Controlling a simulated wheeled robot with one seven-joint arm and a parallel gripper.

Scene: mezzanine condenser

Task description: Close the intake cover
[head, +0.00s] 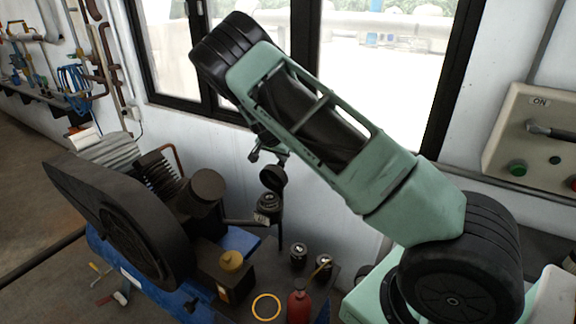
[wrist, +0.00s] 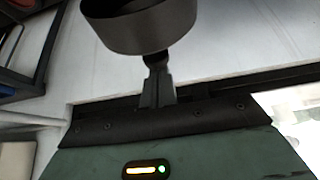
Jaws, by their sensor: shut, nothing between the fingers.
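The intake cover looks to be the round dark cap (head: 272,178), tilted above a small dark cylinder with a pale label (head: 267,207) on the compressor. In the wrist view a dark round cup-like part (wrist: 140,32), which looks like the same cover, fills the top middle. My gripper (head: 281,160) is just above the cap in the head view.
The compressor's big dark belt guard (head: 130,225) stands at left on a blue tank (head: 165,295). A window (head: 385,70) and white wall are behind; a switch panel (head: 530,140) is at right.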

